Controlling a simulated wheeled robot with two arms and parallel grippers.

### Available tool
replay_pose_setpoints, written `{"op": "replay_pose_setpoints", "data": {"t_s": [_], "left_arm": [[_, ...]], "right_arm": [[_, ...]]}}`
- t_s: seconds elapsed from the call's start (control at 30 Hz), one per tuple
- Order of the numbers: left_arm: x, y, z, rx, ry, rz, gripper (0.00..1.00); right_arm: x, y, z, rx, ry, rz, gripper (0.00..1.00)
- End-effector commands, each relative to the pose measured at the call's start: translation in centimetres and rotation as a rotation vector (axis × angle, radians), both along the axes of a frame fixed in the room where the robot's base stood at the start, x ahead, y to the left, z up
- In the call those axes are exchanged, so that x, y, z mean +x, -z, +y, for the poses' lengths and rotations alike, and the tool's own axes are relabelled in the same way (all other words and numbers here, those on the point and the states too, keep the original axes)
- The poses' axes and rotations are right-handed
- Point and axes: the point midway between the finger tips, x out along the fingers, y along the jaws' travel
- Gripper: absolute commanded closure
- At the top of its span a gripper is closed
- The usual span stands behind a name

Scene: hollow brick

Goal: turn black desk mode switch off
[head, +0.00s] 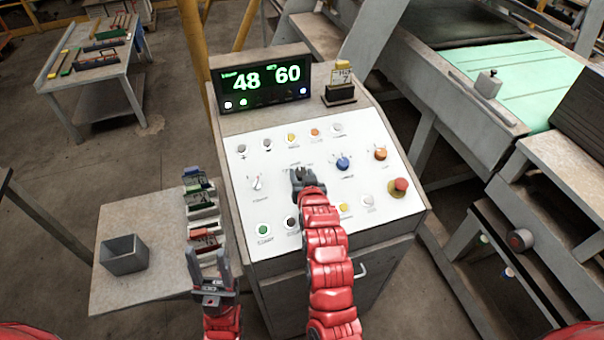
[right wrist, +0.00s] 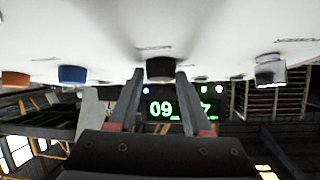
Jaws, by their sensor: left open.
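The control desk panel (head: 275,215) is white, with knobs and buttons. My right gripper (head: 302,172) is at the middle of the panel and hides the black mode switch in the head view. In the right wrist view, the black switch (right wrist: 161,69) appears between the tips of my right gripper (right wrist: 159,74), with a small gap on each side. The fingers are apart, and I cannot tell whether they touch it. My left gripper (head: 208,252) is open and empty, low over the side table's right part.
Nearby on the panel are a white knob (head: 257,183), a blue knob (head: 343,163), an orange knob (head: 380,154) and a red emergency button (head: 399,187). A lit display (head: 262,80) stands above. A grey bin (head: 124,254) sits on the side table (head: 150,215).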

Motion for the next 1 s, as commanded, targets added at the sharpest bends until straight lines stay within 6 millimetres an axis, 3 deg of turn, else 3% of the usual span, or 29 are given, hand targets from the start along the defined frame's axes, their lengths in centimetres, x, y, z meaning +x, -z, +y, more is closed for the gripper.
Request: {"op": "replay_pose_setpoints", "data": {"t_s": [0.03, 0.2, 0.27, 0.47, 0.67, 0.87, 1.0], "left_arm": [[0.0, 0.0, 0.0, 0.000, 0.000, 0.000, 0.50], [0.0, 0.0, 0.0, 0.000, 0.000, 0.000, 0.50], [0.0, 0.0, 0.0, 0.000, 0.000, 0.000, 0.50], [0.0, 0.3, 0.0, 0.000, 0.000, 0.000, 0.50], [0.0, 2.3, 0.0, 0.000, 0.000, 0.000, 0.50], [0.0, 6.6, 0.0, 0.000, 0.000, 0.000, 0.50], [0.0, 11.0, 0.0, 0.000, 0.000, 0.000, 0.50]], "right_arm": [[0.0, 0.0, 0.0, 0.000, 0.000, 0.000, 0.62], [0.0, 0.0, 0.0, 0.000, 0.000, 0.000, 0.92], [0.0, 0.0, 0.0, 0.000, 0.000, 0.000, 1.00], [0.0, 0.1, 0.0, -0.001, -0.005, 0.000, 1.00], [0.1, 0.4, -0.2, -0.016, -0.055, -0.011, 1.00], [0.2, 0.9, -0.5, -0.049, -0.176, -0.025, 1.00], [0.3, 1.4, -0.7, -0.082, -0.292, -0.034, 1.00]]}}
